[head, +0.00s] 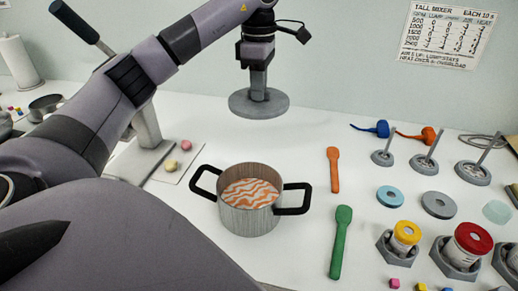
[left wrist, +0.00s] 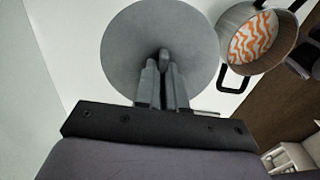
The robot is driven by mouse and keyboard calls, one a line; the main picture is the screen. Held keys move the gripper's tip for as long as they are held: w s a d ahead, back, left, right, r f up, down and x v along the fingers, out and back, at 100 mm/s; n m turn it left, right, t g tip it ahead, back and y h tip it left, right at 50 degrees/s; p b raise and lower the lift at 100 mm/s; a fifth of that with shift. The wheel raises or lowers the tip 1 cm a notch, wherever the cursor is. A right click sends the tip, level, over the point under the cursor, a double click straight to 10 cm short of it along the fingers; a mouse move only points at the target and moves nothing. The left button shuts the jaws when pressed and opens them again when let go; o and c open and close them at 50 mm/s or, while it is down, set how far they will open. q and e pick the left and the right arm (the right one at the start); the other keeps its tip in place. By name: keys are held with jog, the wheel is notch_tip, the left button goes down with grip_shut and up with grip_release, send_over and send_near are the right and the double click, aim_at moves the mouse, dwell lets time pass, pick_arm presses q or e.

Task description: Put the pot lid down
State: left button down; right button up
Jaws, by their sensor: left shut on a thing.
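The pot lid (head: 259,106) is a grey disc, held level in the air above the back of the white counter, behind the pot. My left gripper (head: 258,85) is shut on its knob from above. In the left wrist view the lid (left wrist: 190,45) fills the upper middle, with the fingers (left wrist: 163,75) closed at its centre. The pot (head: 249,213) is steel with two black handles, stands uncovered on the counter, and holds a white and orange striped content. The pot (left wrist: 262,40) also shows at the upper right of the left wrist view. My right gripper does not show.
An orange spatula (head: 333,168) and a green spatula (head: 341,240) lie right of the pot. Jars (head: 405,236), (head: 469,243) and ring discs (head: 438,204) stand further right. A white board with two small balls (head: 171,165) is at left. The counter between pot and wall is clear.

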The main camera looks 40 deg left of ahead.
pick_arm(q)
notch_tip(320, 180, down, 15)
jog(key=shift+f+b, duration=0.15)
jog(key=shift+b, duration=0.3)
jog(key=shift+f, duration=0.1)
jog(key=c, duration=1.6)
grip_release()
jog(key=shift+f, duration=0.1)
jog(key=shift+c, duration=0.2)
jog(key=o, duration=0.4)
notch_tip(320, 180, up, 12)
jog(key=shift+r, duration=0.2)
